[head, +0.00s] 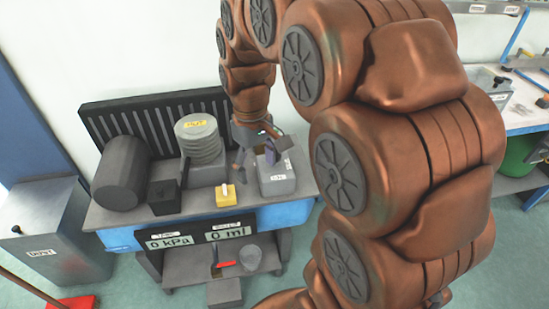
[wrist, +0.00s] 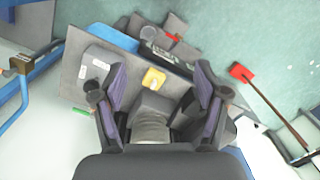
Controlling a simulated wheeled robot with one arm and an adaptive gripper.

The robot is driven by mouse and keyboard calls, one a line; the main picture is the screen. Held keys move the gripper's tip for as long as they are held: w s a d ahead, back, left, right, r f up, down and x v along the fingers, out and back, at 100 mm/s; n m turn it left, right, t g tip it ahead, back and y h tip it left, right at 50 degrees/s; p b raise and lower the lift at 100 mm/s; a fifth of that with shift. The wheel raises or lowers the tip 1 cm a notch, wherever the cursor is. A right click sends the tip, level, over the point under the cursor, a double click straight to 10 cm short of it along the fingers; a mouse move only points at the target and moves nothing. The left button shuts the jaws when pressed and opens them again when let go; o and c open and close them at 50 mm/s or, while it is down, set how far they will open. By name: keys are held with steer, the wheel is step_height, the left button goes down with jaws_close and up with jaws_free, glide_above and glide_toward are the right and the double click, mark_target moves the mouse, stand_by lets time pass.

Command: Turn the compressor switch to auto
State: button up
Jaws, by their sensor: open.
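A small yellow switch box (head: 225,196) with a pale lever on top sits near the front edge of the grey compressor bench (head: 128,216). The yellow box also shows in the wrist view (wrist: 154,79), ahead of and between my fingers. My gripper (head: 270,150) is up at the back right of the yellow box, above a grey-white labelled box (head: 277,180). In the wrist view my gripper (wrist: 157,88) has its two purple-padded fingers spread wide with nothing between them. The lever's setting is too small to read.
A ribbed cylinder with a yellow HOT label (head: 197,135), a dark tank (head: 121,173) and a small black box (head: 164,197) stand left of the yellow box. Displays reading 0 kPa (head: 170,241) and 0 ml (head: 227,232) hang below. A grey cabinet (head: 50,235) stands left.

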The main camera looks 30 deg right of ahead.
steer(key=w+d+f+n+b, duration=0.1)
steer(key=w+d+f+b, duration=0.1)
steer(key=w+d+f, duration=0.2)
steer(key=w+d+f+b, duration=0.2)
steer(key=w+d+f, duration=0.2)
steer(key=w+d, duration=0.4)
steer(key=w+d+f+n+t+b, duration=0.1)
steer(key=w+d+f+b, duration=0.2)
steer(key=w+d+f, duration=0.2)
steer(key=shift+w+d+n, duration=0.15)
steer(key=shift+w+d, duration=0.1)
steer(key=shift+w, duration=0.3)
steer(key=shift+w+d+n, duration=0.15)
steer(key=shift+w+d, duration=0.05)
steer(key=shift+w, duration=0.3)
steer(key=shift+f, duration=3.85)
steer(key=c, duration=1.2)
steer(key=shift+o, duration=0.2)
